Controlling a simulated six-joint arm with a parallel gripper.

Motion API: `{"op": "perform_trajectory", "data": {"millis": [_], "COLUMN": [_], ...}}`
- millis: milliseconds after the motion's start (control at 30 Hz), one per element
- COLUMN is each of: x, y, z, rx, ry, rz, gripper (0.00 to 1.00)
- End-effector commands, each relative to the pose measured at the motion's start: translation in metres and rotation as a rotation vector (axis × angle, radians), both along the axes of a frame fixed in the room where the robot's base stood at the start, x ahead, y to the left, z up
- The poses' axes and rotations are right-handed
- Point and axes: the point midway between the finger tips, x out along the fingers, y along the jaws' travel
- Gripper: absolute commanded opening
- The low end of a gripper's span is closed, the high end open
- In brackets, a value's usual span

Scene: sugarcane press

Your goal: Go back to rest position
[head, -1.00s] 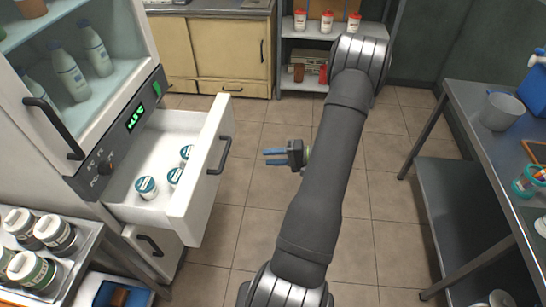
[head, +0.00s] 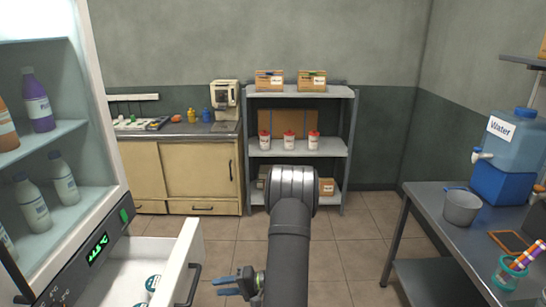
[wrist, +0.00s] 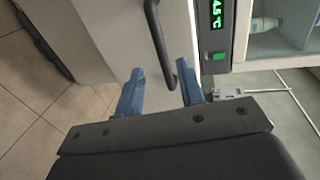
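My gripper (head: 236,281) is at the bottom of the head view, right of the open drawer, with its blue fingers pointing left. In the wrist view my gripper (wrist: 160,92) has its two blue fingers apart with nothing between them. The white drawer (head: 183,262) of the fridge is pulled open, with a few lidded cups (head: 150,284) inside. The drawer's dark handle (head: 188,283) is close left of my gripper in the head view. In the wrist view the handle (wrist: 160,45) lies beyond the fingers; I cannot tell whether they touch it.
The fridge (head: 95,190) with bottles stands at left. A steel table (head: 440,222) with a pot (head: 461,207) and a water dispenser (head: 511,150) is at right. A shelf rack (head: 345,150) and wooden cabinets (head: 195,172) stand at the back. Tiled floor (head: 350,262) is free between.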

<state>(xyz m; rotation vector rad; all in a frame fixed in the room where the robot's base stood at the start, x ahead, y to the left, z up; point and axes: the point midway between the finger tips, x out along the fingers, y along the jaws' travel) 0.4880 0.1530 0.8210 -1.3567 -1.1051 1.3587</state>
Motion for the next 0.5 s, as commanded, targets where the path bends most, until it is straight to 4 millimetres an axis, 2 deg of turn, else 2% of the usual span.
{"op": "perform_trajectory", "data": {"millis": [300, 500], "x": [-0.001, -0.001], "y": [0.059, 0.087], "z": [-0.013, -0.018], "rx": [-0.001, -0.001], "ry": [0.002, 0.001], "rz": [0.004, 0.003], "gripper": [0.35, 0.35]}}
